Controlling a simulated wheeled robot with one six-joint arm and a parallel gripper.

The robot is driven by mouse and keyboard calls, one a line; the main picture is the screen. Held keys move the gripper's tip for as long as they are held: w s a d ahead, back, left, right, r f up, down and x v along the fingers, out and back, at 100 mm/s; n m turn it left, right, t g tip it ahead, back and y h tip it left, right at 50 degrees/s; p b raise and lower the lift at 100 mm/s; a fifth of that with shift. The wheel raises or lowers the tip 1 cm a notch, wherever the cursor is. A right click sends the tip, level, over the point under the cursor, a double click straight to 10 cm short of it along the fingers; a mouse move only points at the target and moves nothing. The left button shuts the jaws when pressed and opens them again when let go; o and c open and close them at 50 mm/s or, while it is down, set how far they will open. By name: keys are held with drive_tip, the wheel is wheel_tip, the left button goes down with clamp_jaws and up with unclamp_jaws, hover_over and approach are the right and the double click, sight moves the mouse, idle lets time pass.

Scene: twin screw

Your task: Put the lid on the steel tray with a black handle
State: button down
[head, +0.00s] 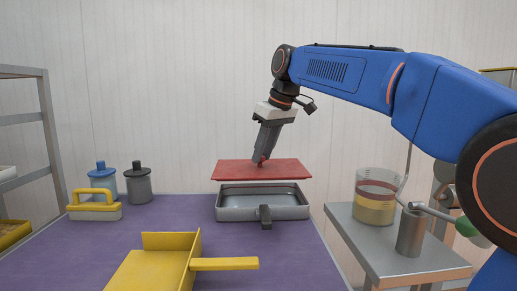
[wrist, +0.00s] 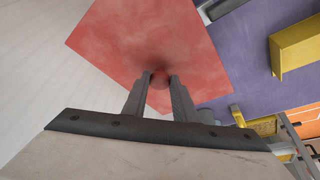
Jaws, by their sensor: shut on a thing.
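A flat red lid (head: 235,171) hangs level above the steel tray (head: 238,213) in the head view, with a gap between them. The tray sits open on the purple table top, with its black handle (head: 266,216) facing the near side. My gripper (head: 260,160) is shut on the lid's round knob and points down. In the wrist view the lid (wrist: 135,40) fills the upper middle, and the fingertips (wrist: 160,80) close on the red knob. Only a small part of the tray shows past the lid there.
A yellow-handled block (head: 95,211) and two lidded canisters (head: 138,186) stand at the left. A metal side table (head: 390,255) at the right holds a glass beaker (head: 376,208) and a steel cup (head: 411,235).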

sight(267, 168)
drive_tip(key=shift+w+f, duration=0.1)
drive_tip(key=shift+f, duration=3.15)
drive_tip(key=shift+s+d, duration=0.2)
drive_tip(key=shift+f, duration=0.45)
drive_tip(key=c, duration=0.9)
unclamp_jaws()
